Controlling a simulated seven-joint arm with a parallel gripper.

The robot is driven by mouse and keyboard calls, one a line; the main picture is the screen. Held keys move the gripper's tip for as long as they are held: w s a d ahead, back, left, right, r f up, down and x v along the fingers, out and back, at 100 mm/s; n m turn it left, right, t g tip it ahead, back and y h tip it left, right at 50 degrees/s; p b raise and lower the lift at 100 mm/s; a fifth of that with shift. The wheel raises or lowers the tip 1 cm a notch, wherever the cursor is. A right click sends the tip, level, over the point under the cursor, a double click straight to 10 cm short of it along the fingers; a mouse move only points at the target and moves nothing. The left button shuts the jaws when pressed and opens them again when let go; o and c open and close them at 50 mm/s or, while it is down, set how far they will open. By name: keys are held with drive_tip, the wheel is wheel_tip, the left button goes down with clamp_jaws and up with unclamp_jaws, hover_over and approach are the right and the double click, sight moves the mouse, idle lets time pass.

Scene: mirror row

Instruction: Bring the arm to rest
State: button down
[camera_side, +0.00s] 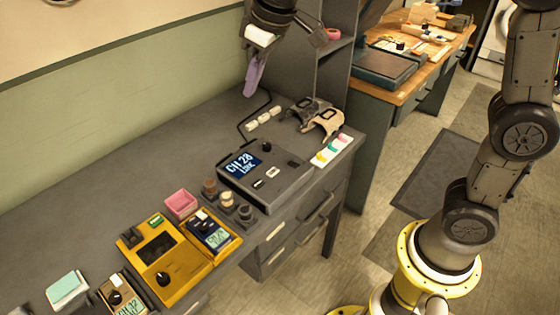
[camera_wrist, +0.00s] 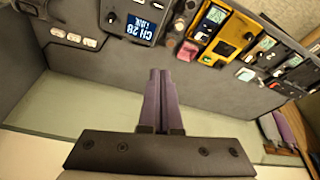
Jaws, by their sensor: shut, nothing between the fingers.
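My gripper (camera_side: 250,92) hangs high above the back of the grey desk (camera_side: 110,205). Its two purple fingers are pressed together with nothing between them, as the wrist view also shows (camera_wrist: 160,72). The fingers point down in the side view and touch nothing that I can see. The dark grey console (camera_side: 290,184) with a screen reading "CH 28" sits on the desk, below and in front of the gripper. It also shows at the top of the wrist view (camera_wrist: 176,14).
A yellow device (camera_side: 185,285), a pink box (camera_side: 181,203), several small knobs (camera_side: 227,199) and a grey-and-beige headset-like item (camera_side: 323,122) stand on the desk. A dark shelf (camera_side: 318,75) rises beside the gripper. A wooden-topped bench (camera_side: 425,72) stands behind. The desk's left back area is clear.

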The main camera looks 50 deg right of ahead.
drive_tip(key=s+d+m+t, duration=0.1)
drive_tip(key=s+d, duration=0.4)
drive_tip(key=s, duration=0.5)
drive_tip(key=s+d+m+t, duration=0.15)
drive_tip(key=s+d, duration=0.25)
drive_tip(key=s, duration=0.7)
drive_tip(key=s+f, duration=0.4)
drive_tip(key=f, duration=0.2)
drive_tip(key=shift+s+d+m+g+h, duration=0.25)
drive_tip(key=shift+d+m+g+h, duration=0.1)
drive_tip(key=shift+h, duration=0.05)
